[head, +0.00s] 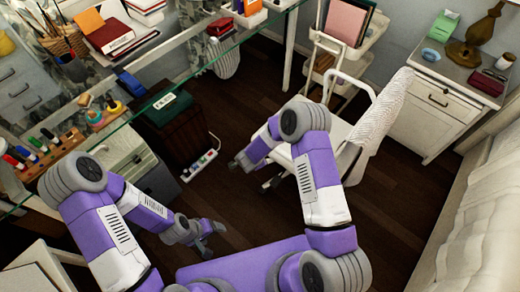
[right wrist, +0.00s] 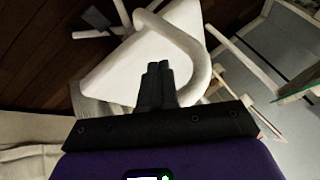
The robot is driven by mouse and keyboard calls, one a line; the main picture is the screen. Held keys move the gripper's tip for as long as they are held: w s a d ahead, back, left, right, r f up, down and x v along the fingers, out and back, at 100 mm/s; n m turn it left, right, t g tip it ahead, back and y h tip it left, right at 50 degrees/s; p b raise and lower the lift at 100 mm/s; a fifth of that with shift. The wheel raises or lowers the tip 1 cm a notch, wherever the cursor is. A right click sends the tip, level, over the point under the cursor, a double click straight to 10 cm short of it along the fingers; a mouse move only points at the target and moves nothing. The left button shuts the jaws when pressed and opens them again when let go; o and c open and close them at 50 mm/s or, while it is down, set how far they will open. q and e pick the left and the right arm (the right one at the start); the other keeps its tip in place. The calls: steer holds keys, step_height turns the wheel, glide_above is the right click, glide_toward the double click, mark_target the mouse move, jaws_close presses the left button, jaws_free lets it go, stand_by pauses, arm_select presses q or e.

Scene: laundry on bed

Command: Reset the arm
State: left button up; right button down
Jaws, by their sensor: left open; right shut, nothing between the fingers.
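My left gripper (head: 214,236) is open and empty in the head view, low over the dark floor beside my base. My left arm is bent, in purple and white. My right gripper (head: 236,164) is small in the head view, past my bent right forearm and near the white chair (head: 345,135). In the right wrist view the fingers of my right gripper (right wrist: 157,70) are together with nothing between them. They show in front of the white chair (right wrist: 115,75); I cannot tell the exact gap.
A glass-topped desk (head: 225,48) with paints, books and brushes runs along the left. A power strip (head: 200,165) lies on the floor. A white cabinet (head: 435,125) stands at the back right, and pale bedding (head: 482,225) at the right edge. Dark floor (head: 395,210) between is clear.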

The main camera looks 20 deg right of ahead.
steer(key=p+v, duration=0.2)
steer(key=v, duration=0.6)
steer(key=shift+w+a, duration=0.3)
steer(key=shift+w, duration=0.1)
steer(key=shift+r, duration=0.1)
